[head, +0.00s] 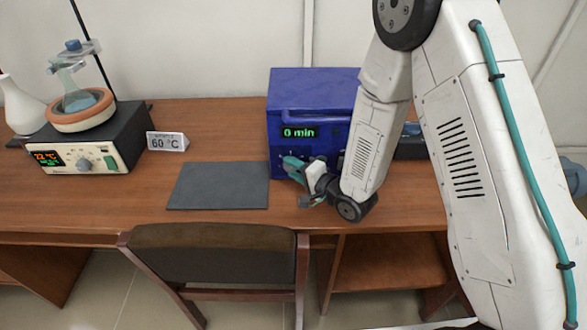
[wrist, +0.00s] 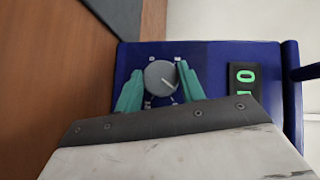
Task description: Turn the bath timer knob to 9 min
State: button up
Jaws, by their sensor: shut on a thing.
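The bath timer is on a blue box (head: 312,92) whose green display (head: 299,132) reads "0 min" in the head view. The grey round timer knob (wrist: 160,76) shows in the wrist view, with pale marks around it and a light pointer line toward the lower right of that picture. My gripper (wrist: 159,74) has its teal fingers on both sides of the knob and is shut on it. In the head view my gripper (head: 292,165) is at the box's front face and hides the knob. The display also shows, turned sideways, in the wrist view (wrist: 245,79).
A heating unit (head: 115,130) with a flask stands at the left, beside a "60 °C" card (head: 167,142). A dark grey mat (head: 218,186) lies left of the box. A chair (head: 215,250) stands at the table's front. A blue handle bar crosses the box above the display.

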jog(key=shift+f+m+t+y, duration=0.15)
jog(key=shift+m+t+y, duration=0.6)
jog(key=shift+m, duration=0.25)
